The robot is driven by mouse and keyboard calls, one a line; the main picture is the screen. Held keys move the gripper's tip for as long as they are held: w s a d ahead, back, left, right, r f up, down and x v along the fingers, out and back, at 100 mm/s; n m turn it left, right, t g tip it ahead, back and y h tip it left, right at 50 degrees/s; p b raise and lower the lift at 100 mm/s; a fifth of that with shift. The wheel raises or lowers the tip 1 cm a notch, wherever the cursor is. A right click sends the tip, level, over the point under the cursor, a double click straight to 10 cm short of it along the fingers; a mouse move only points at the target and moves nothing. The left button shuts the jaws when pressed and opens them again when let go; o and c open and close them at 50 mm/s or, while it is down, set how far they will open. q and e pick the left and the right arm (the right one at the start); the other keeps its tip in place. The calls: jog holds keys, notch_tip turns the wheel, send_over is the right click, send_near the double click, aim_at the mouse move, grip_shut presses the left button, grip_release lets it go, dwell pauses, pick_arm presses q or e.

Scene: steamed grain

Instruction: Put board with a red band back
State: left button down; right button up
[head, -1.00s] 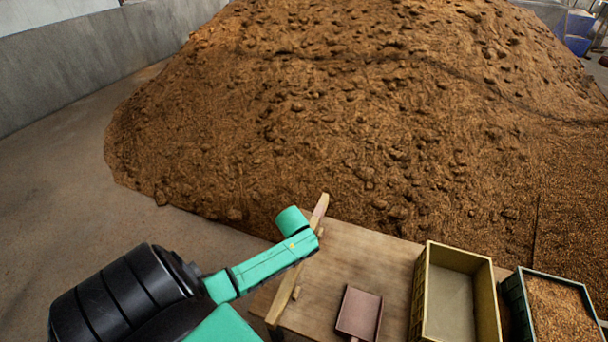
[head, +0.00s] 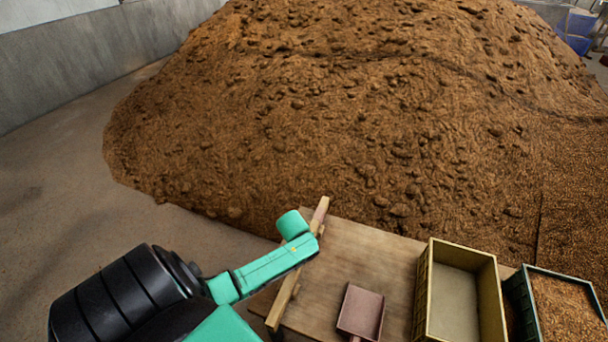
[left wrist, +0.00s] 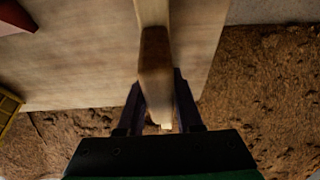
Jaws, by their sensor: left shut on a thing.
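A long, narrow light-wood board (head: 285,298) lies along the left edge of the wooden table, slanting from front left to back right. My left gripper is at the board, its fingers hidden behind my teal wrist in the head view. In the left wrist view, the gripper (left wrist: 160,118) is shut on the board (left wrist: 152,12), with one dark finger on each side. A darker brown section of the board shows just ahead of the fingers; I cannot tell whether it is the red band. My right gripper is not in view.
The table (head: 380,250) carries a reddish scoop (head: 361,312), a yellow empty crate (head: 424,295) and, at its right, a green crate (head: 528,310) of grain. A large brown grain heap (head: 350,120) rises behind. Bare floor (head: 60,190) is at the left.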

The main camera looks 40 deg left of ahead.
pick_arm(q)
jog(key=shift+w, duration=0.1)
jog(key=shift+f, duration=0.2)
jog(key=c, duration=0.5)
grip_release()
jog(key=shift+f, duration=0.1)
jog(key=p+v, duration=0.4)
jog(key=v, duration=1)
jog(key=shift+r, duration=0.3)
